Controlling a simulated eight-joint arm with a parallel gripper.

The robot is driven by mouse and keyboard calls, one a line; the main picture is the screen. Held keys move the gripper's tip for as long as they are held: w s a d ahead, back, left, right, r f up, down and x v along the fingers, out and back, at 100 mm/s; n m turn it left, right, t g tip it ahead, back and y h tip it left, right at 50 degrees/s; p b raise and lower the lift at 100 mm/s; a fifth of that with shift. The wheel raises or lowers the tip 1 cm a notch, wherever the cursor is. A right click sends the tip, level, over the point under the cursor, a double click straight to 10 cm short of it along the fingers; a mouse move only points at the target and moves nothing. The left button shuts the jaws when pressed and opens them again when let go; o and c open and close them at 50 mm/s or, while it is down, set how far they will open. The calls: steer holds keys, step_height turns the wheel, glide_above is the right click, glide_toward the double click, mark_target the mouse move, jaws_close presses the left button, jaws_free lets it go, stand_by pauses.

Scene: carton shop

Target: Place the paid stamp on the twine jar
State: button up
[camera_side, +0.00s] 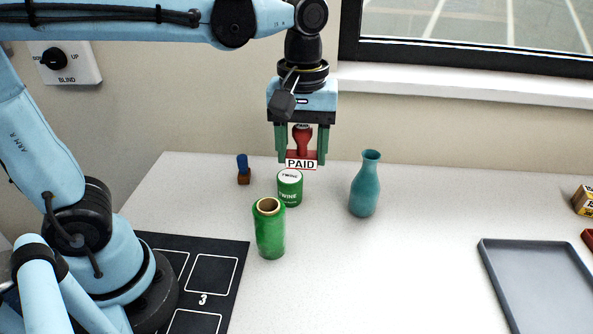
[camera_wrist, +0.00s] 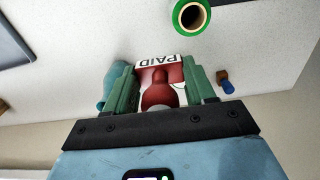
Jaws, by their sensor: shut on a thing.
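The red paid stamp (camera_side: 302,141) has a white PAID label on its base. My gripper (camera_side: 302,153) is shut on it and holds it upright. The stamp (camera_wrist: 158,83) also shows between the green fingers (camera_wrist: 160,90) in the wrist view. The twine jar (camera_side: 290,190) is a green can with a white TWINE lid, standing on the table. In the side view the stamp appears just above the lid, slightly to the right; whether it touches cannot be told. The jar is not clearly visible in the wrist view, where the stamp and gripper may hide it.
A green spool (camera_side: 270,230) stands in front of the jar; it shows in the wrist view (camera_wrist: 190,15). A teal vase (camera_side: 365,185) stands right, a small blue-handled stamp (camera_side: 243,168) left. A grey tray (camera_side: 487,262) lies far right. The middle front table is clear.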

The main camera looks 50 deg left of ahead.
glide_above(290, 176)
step_height(290, 176, down, 7)
steer(key=shift+r, duration=0.15)
steer(key=shift+f, duration=2.05)
steer(key=shift+f, duration=0.15)
steer(key=o, duration=1)
steer(key=shift+o, duration=0.2)
step_height(290, 176, up, 12)
steer(key=s+d+f+m+t, duration=0.2)
steer(key=s+f+m+t, duration=0.3)
steer(key=s+m+t, duration=0.2)
steer(key=shift+s+d+f+m, duration=0.35)
steer(key=shift+m, duration=0.65)
